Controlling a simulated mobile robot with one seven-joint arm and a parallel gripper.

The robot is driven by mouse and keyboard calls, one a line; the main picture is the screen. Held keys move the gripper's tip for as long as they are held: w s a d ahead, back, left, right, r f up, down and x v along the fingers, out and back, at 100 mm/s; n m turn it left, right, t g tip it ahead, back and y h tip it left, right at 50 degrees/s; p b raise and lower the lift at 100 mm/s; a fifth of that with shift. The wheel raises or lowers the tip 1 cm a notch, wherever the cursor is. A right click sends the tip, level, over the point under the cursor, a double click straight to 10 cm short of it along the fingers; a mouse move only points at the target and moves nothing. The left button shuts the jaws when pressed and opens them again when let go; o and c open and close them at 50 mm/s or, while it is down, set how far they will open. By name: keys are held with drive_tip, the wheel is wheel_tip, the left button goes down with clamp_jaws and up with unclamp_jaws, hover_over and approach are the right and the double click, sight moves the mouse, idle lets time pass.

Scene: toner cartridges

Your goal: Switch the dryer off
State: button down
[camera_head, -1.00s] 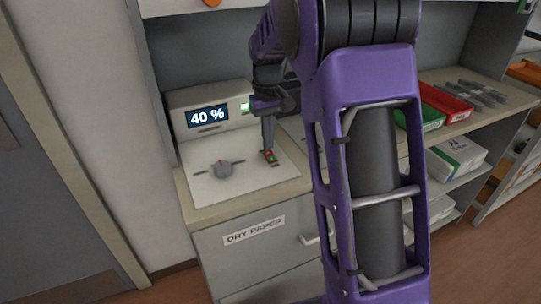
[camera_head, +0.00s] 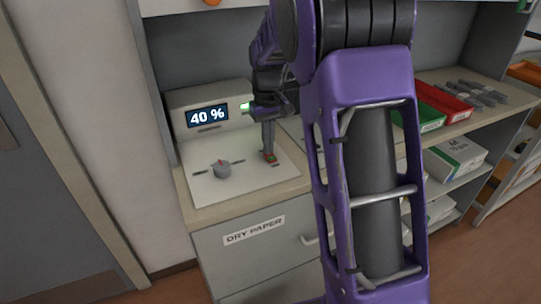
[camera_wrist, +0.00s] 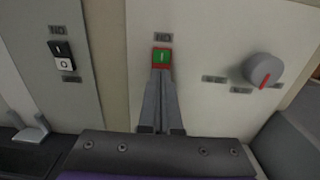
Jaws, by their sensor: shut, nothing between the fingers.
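The dryer is a pale box with a display (camera_head: 208,116) reading "40 %" and a lit green light (camera_head: 245,107). On the white panel (camera_head: 205,190) before it sits a small red and green switch (camera_head: 270,159). In the wrist view the switch (camera_wrist: 162,57) shows a green face with a white line, a red surround and a small label beyond it. My gripper (camera_head: 268,152) is shut and empty, pointing down at the switch. In the wrist view its fingertips (camera_wrist: 161,72) are at the switch's near edge and hide part of it; I cannot tell if they touch.
A grey knob (camera_head: 221,170) with a red mark stands left of the switch; it shows at right in the wrist view (camera_wrist: 263,70). A black and white switch (camera_wrist: 63,56) is on a neighbouring grey panel. Green (camera_head: 432,117) and red (camera_head: 446,101) trays sit on the right counter.

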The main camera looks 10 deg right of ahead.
drive_tip(key=shift+r+p, duration=3)
drive_tip(key=shift+r, duration=0.4)
